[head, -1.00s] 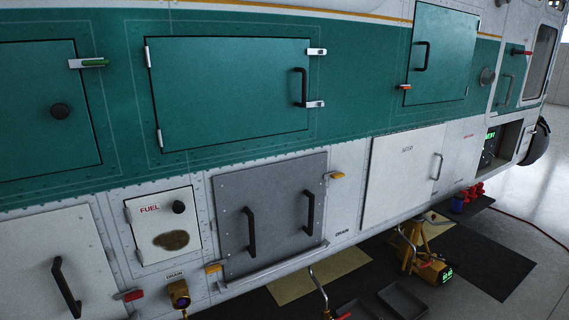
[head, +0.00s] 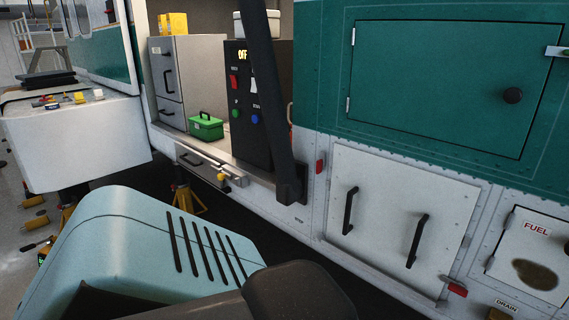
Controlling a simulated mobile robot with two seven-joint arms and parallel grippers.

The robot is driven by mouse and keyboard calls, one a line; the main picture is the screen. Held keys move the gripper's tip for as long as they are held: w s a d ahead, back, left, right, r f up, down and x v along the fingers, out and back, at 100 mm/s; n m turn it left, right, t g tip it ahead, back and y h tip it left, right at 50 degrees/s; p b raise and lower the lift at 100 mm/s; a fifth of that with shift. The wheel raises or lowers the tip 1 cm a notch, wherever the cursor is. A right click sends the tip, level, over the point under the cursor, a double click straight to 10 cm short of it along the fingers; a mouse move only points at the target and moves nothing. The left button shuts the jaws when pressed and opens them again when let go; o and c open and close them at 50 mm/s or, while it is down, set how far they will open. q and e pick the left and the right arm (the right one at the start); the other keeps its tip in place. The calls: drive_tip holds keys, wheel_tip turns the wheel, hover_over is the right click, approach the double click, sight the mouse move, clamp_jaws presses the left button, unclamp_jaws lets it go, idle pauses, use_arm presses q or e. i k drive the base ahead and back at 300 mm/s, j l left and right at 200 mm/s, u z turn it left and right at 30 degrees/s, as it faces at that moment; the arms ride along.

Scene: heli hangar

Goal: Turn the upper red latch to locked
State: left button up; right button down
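A small red latch (head: 320,163) sits at the upper left corner of the white hatch panel (head: 378,248). It looks short and stands about upright. A second, lower red latch (head: 457,290) lies at the panel's lower right edge, slanted nearly flat. The panel carries two black upright handles and looks closed. Whether either latch is locked, I cannot tell from here. Neither of my grippers is in the head view.
Left of the panel is an open bay with a black control box (head: 246,108) reading OFF, a green toolbox (head: 206,126) and a grey drawer cabinet (head: 188,80). A dark post (head: 270,100) crosses the bay.

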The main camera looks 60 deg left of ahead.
sight(320, 165)
drive_tip(key=u, duration=1.85)
